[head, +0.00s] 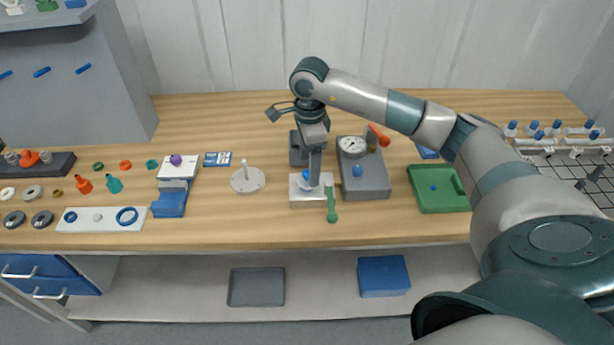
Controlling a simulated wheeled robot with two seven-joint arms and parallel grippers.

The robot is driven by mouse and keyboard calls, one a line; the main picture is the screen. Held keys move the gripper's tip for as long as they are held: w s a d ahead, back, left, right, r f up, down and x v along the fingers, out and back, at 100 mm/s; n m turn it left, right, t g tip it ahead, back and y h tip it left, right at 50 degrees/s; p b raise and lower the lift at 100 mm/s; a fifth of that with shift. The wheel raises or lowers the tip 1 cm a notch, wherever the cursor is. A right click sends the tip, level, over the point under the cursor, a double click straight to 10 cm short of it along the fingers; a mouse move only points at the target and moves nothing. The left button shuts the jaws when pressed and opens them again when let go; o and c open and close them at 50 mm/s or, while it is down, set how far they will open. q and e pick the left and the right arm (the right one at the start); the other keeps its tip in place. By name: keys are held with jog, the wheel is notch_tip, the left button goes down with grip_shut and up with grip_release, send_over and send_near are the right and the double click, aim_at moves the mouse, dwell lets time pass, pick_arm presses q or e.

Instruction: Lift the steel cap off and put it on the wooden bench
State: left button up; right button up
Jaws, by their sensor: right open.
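My right gripper (314,172) points down over a steel unit (311,201) in the middle of the wooden bench (400,221). Its fingers hide much of the unit's top, and the steel cap cannot be made out clearly there. A blue part (306,174) shows just left of the fingers. A green lever (331,204) hangs at the unit's front right. The gripper is open, and whether its fingers touch the unit cannot be told. My left gripper is out of view.
A grey box with a gauge (352,146) stands close to the right of the steel unit. A round white disc with a peg (247,181) is to the left, and a green tray (438,189) to the right. Bare bench lies along the front edge.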

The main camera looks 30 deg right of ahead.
aim_at(307, 171)
jog(key=f, duration=0.1)
jog(key=f+p, duration=0.1)
jog(key=shift+w+a+f, duration=0.15)
jog(key=shift+a+f, duration=0.05)
jog(key=shift+f, duration=0.55)
jog(key=shift+c, duration=0.3)
jog(key=c, duration=1.2)
jog(key=shift+r, duration=0.15)
jog(key=shift+r+b, duration=0.35)
jog(key=shift+r, duration=0.2)
notch_tip(307, 171, up, 2)
jog(key=shift+w+r+b, duration=0.1)
jog(key=shift+r+b, duration=0.05)
jog(key=shift+b, duration=0.6)
jog(key=s+d+r+b, duration=0.1)
jog(key=s+r+b, duration=0.1)
jog(key=s, duration=0.4)
jog(key=s+r+b, duration=0.2)
jog(key=s+r, duration=0.3)
jog(key=shift+s+d+r, duration=0.2)
jog(key=shift+s+d, duration=0.15)
jog(key=shift+s, duration=0.05)
